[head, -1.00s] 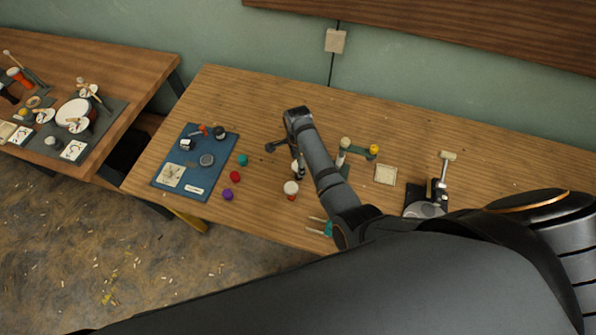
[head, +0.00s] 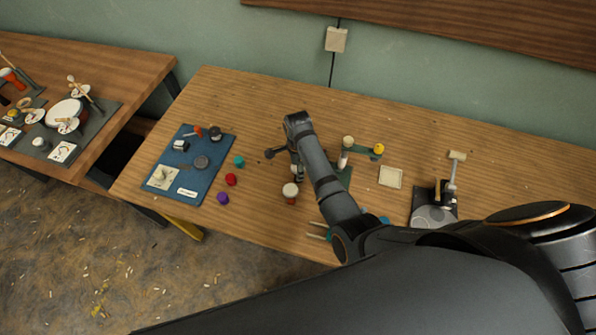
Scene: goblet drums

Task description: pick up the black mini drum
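I cannot tell which is the black mini drum. My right arm reaches in from the lower right and bends down over the table. My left gripper is out of view.
Teal (head: 239,161), red (head: 231,180) and purple (head: 223,198) pieces lie beside the mat. A cream square (head: 390,177), a yellow-topped piece (head: 378,149) and a metal stand (head: 453,180) are right of my arm. The table's (head: 240,95) back left is clear.

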